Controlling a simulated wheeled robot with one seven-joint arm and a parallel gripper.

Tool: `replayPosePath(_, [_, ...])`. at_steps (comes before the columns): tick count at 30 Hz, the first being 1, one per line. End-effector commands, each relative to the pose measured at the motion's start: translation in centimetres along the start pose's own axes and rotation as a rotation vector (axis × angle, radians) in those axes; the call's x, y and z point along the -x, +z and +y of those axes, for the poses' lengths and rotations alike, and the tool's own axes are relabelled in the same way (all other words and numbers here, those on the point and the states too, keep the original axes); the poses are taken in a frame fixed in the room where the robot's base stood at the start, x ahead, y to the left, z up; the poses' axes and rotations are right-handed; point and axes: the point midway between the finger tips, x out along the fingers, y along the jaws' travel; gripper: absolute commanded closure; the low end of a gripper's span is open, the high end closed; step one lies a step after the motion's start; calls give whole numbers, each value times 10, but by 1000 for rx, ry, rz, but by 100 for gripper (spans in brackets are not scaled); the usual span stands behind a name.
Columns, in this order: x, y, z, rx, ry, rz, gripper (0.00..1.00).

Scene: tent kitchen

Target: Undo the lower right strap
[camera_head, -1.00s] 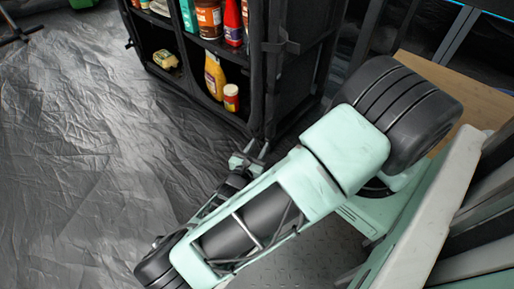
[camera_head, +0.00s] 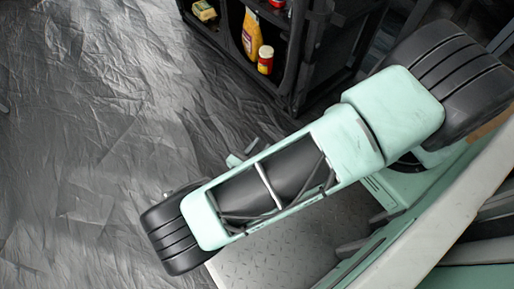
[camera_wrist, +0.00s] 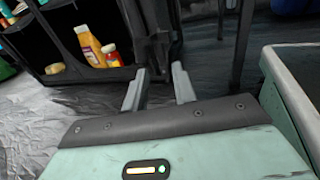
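A black fabric shelf unit (camera_head: 300,62) stands at the top of the head view, its lower part in sight. A dark strap or buckle shape (camera_wrist: 157,45) hangs at its corner post in the wrist view; I cannot tell whether it is fastened. A dark strap-like piece (camera_head: 338,18) also shows on its side in the head view. My gripper (camera_wrist: 158,86) is open and empty, its two grey fingers apart, with the corner post beyond and between them. In the head view, my arm hides most of the gripper.
A yellow mustard bottle (camera_head: 251,35), a red jar with a yellow lid (camera_head: 265,60) and a small yellow item (camera_head: 204,11) are on the lower shelves. Crinkled grey floor sheeting (camera_head: 100,120) lies open to the left. A pale-topped cabinet or counter (camera_wrist: 292,85) is close on the right.

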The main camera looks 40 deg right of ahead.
Motion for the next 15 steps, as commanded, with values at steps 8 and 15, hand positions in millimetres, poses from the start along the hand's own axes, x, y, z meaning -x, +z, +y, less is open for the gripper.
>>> replayPosePath(8, [14,0,1,-1,1,1,73])
replayPosePath(15, [14,0,1,-1,-1,3,90])
